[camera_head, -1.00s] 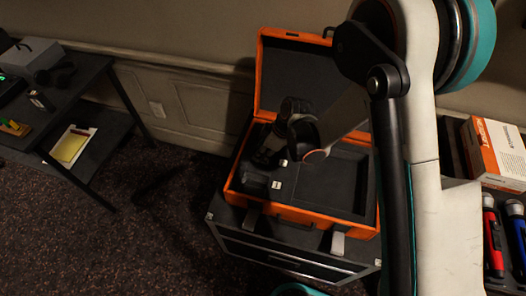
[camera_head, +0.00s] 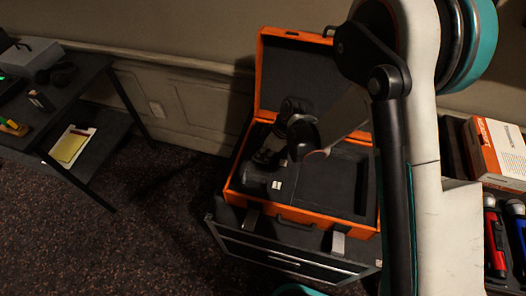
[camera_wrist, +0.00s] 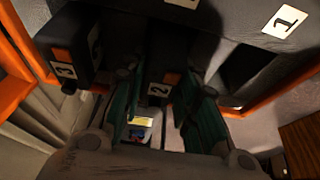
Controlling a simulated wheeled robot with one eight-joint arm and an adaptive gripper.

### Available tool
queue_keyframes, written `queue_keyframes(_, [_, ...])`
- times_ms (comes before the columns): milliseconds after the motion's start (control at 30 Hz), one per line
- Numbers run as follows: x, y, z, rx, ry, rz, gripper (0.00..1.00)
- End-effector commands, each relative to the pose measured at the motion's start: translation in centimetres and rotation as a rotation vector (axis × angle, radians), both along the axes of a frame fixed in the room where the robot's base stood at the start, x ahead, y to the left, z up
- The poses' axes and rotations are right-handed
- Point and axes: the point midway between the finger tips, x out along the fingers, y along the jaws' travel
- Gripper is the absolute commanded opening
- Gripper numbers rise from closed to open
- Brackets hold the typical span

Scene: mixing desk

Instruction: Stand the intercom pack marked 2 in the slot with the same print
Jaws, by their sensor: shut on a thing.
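My gripper (camera_wrist: 162,104) is shut on the dark intercom pack marked 2 (camera_wrist: 160,74), whose white label faces the wrist camera between the fingers. In the head view my gripper (camera_head: 270,156) is low inside the open orange case (camera_head: 300,214), over its left part, and the pack cannot be told apart from the dark fingers. A dark pack marked 3 (camera_wrist: 66,52) stands left of the held pack in the wrist view. A white label printed 1 (camera_wrist: 285,21) lies on the dark foam beside an empty-looking slot (camera_wrist: 248,72). Whether the held pack touches a slot is hidden.
The case sits on a dark cabinet (camera_head: 285,254), its lid up against the wall side. A dark desk (camera_head: 85,75) stands left, with a shelf holding a yellow pad (camera_head: 70,146).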

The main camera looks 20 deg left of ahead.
Motion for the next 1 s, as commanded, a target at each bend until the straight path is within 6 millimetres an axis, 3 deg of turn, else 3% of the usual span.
queue_keyframes(800, [-0.1, -0.1, -1.0, -0.005, 0.002, 0.002, 0.0])
queue_keyframes(833, [-0.1, -0.2, -1.0, -0.006, 0.002, 0.002, 0.3])
queue_keyframes(933, [-0.1, -0.2, -1.1, -0.007, 0.003, 0.002, 0.51])
queue_keyframes(1000, [-0.1, -0.2, -1.1, -0.007, 0.002, 0.002, 0.51])
